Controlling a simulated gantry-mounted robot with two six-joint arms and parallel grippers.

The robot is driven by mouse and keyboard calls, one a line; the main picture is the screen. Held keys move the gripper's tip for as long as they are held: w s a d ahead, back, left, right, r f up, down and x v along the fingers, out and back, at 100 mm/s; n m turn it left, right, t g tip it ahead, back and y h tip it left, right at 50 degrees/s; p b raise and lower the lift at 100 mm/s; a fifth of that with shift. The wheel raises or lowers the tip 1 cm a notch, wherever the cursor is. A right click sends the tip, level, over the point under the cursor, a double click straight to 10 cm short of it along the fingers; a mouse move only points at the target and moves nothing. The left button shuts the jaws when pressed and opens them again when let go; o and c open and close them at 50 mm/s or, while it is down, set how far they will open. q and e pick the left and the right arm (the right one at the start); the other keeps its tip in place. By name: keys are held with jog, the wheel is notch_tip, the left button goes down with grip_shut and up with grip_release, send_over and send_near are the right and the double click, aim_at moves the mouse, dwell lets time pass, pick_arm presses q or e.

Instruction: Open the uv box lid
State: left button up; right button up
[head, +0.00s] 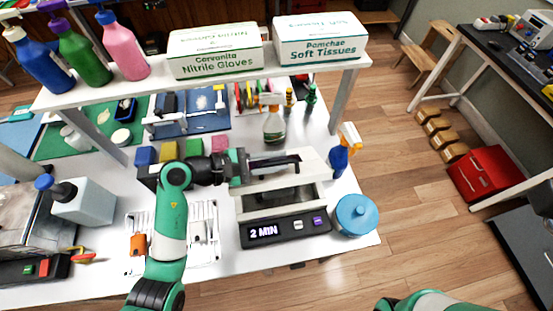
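The uv box (289,228) stands near the table's front edge, its dark front panel reading "2 MIN". Its pale lid (312,170) appears raised at the front, with a gap showing the grey inside between lid and base. My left gripper (279,161) reaches in from the left and lies over the lid's upper part, its dark fingers pointing right. The fingers overlap the lid, so I cannot tell whether they grip it or only touch it. Only part of my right arm shows at the bottom right; its gripper is out of view.
A blue round container (356,216) stands right of the box, and a spray bottle (340,157) behind it. A white tray (205,240) lies left of the box. A shelf (215,84) with bottles and cartons spans the back.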

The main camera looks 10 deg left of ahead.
pick_arm(q)
jog(key=shift+s+a+r, duration=0.15)
jog(key=shift+a+r, duration=0.05)
jog(key=shift+a, duration=0.05)
jog(key=p+v, duration=0.2)
jog(key=v, duration=0.9)
jog(key=shift+f, duration=0.1)
jog(key=shift+d, duration=0.1)
